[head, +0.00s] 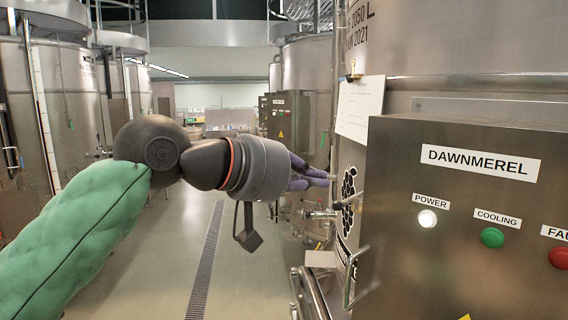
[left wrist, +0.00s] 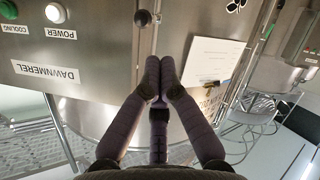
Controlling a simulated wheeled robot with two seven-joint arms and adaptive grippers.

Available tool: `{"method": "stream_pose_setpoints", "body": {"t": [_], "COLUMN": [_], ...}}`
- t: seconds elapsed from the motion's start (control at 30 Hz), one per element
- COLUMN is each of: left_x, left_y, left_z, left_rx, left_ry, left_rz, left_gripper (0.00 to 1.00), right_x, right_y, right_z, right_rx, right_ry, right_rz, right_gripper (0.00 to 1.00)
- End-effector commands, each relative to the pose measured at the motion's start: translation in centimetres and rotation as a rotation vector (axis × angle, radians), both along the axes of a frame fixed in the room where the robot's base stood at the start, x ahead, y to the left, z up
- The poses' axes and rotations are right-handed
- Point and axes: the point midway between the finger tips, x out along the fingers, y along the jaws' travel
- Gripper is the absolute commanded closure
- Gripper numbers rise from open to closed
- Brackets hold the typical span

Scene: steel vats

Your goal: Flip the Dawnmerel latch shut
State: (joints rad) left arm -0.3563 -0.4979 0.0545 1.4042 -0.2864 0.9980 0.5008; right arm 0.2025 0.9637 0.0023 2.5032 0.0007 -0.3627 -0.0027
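The Dawnmerel cabinet (head: 465,225) is a steel box with a white DAWNMEREL label (head: 480,161), at the right of the head view. The label also shows upside down in the left wrist view (left wrist: 46,71). A dark round knob (left wrist: 143,18) shows just past my fingertips by the cabinet's edge; I cannot tell whether it is the latch or how the latch stands. My left gripper (head: 324,178) has purple fingers pointing at the vat beside the cabinet. Its fingertips are together in the left wrist view (left wrist: 160,65), with nothing seen between them. My right gripper is not in view.
A paper sheet (head: 359,107) hangs on the vat. Steel vats (head: 65,100) line the left. The aisle floor (head: 250,270) is clear.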

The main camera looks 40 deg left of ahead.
Motion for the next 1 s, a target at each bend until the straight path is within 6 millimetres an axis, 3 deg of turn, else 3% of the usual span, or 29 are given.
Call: {"method": "stream_pose_setpoints", "body": {"t": [0.1,0.33,0.7,1.0], "left_x": [-2.6,-5.6,-7.6,-8.0], "left_y": [0.5,1.2,1.5,1.8], "left_z": [1.0,1.8,2.4,2.5], "left_rx": [-0.003,-0.003,0.001,-0.002], "left_ry": [-0.007,-0.006,-0.004,-0.003], "left_rz": [-0.004,-0.004,-0.004,0.000], "left_gripper": [1.00,1.00,1.00,1.00], "right_x": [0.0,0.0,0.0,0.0], "right_y": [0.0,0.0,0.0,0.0], "right_z": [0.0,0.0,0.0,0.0], "right_rx": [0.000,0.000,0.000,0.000], "right_ry": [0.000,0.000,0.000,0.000], "right_rz": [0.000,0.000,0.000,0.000], "right_gripper": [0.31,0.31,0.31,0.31]}}
